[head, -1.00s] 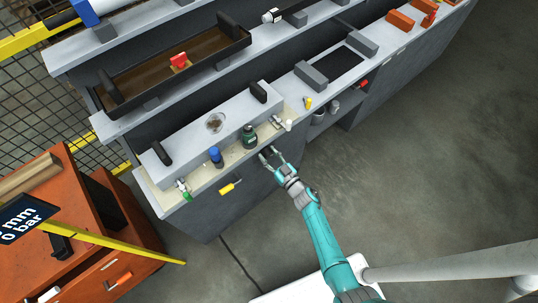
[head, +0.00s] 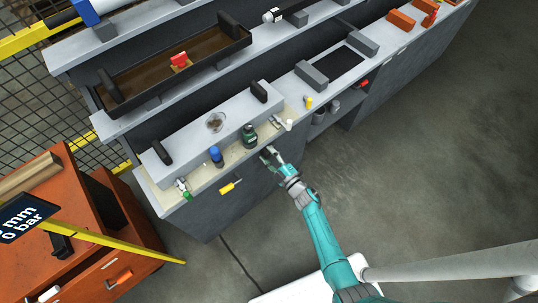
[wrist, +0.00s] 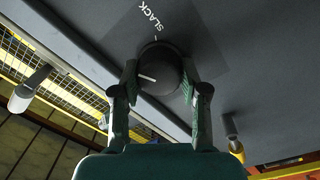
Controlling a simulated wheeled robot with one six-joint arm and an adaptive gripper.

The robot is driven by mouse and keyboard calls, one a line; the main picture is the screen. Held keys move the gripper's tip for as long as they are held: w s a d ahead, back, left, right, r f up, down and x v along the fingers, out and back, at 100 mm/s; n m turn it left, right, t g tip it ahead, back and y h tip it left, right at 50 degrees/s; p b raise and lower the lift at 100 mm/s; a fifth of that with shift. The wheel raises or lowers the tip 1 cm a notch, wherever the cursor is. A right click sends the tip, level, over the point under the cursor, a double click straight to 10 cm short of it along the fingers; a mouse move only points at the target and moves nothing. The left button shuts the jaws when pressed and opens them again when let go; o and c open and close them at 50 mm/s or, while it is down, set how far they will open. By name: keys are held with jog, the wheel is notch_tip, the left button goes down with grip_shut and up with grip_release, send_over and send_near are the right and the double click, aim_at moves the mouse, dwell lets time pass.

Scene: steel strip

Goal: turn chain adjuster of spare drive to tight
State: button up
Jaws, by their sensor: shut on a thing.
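The chain adjuster is a round dark knob (wrist: 160,70) on a dark grey panel (wrist: 240,60), in the middle of the wrist view. A white pointer line on its face lies toward the left. The word SLACK (wrist: 140,8) is printed on the panel above it, with a short tick just above the knob. I cannot read a TIGHT label. My gripper (wrist: 158,75) has one finger on each side of the knob and is shut on it. In the head view my gripper (head: 268,153) is against the bench's front face and the knob is hidden.
On the bench ledge above my gripper stand a dark green bottle (head: 249,137) and a blue-capped bottle (head: 216,156). A yellow handle (head: 230,187) sticks out of the front to the left. An orange cabinet (head: 80,225) stands at the left. The floor at right is clear.

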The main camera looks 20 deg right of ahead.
jog(key=n, duration=0.6)
jog(key=shift+f+n, duration=0.1)
jog(key=shift+n, duration=0.3)
jog(key=n, duration=0.6)
jog(key=shift+f+y, duration=0.1)
jog(key=shift+y, duration=0.2)
jog(key=o, duration=1.1)
jog(key=shift+o, duration=0.2)
jog(key=v, duration=1.2)
jog(key=shift+s, duration=0.1)
